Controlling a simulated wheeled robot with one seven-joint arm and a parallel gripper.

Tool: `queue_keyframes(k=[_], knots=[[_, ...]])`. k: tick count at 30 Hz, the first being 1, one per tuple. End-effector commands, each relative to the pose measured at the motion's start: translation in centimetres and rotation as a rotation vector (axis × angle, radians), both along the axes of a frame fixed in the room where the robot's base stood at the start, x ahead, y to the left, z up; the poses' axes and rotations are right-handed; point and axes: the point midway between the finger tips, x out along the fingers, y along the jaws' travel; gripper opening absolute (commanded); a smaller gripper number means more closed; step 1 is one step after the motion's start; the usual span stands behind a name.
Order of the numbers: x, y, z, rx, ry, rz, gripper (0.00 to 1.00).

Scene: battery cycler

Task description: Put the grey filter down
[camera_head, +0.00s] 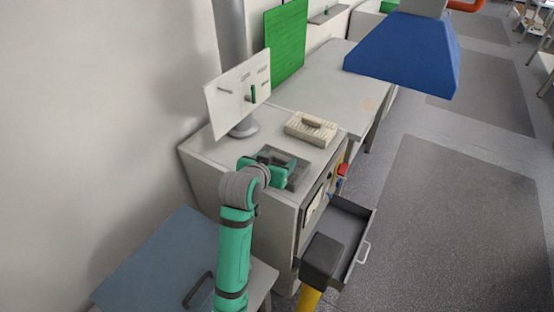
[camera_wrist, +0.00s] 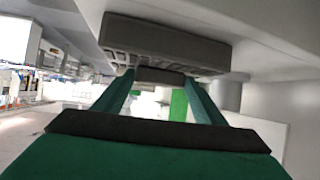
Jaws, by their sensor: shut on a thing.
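The grey filter (camera_wrist: 165,43) is a flat block with a ribbed face and a bar handle (camera_wrist: 160,76) in the wrist view. My gripper (camera_wrist: 158,82) is shut on this handle, with one green finger on each side. In the head view, the filter (camera_head: 299,178) is over the near part of the pale cabinet top (camera_head: 207,153), partly hidden by my gripper (camera_head: 277,168). I cannot tell whether its underside touches the top.
A beige filter (camera_head: 312,127) lies farther back on the cabinet top. A grey drawer (camera_head: 363,232) hangs open at the cabinet's front. A blue hood (camera_head: 405,55) is at upper right.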

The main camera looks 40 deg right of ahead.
Motion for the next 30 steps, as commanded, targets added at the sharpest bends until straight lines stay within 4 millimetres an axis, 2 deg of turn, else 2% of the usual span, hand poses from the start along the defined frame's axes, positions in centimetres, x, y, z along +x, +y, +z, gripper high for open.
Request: queue_keyframes(k=[1, 2, 4, 16, 20, 30], knots=[[0.0, 0.0, -0.1, -0.001, -0.001, 0.0, 0.32], [0.0, 0.0, -0.2, 0.0, 0.0, 0.0, 0.67], [0.0, 0.0, -0.2, 0.0, 0.0, 0.0, 0.83], [0.0, 0.1, 0.3, 0.0, -0.001, 0.0, 0.83], [-0.9, 1.3, 1.1, -0.001, -0.002, 0.001, 0.83], [-4.1, 6.3, 4.3, -0.001, -0.003, 0.001, 0.83]])
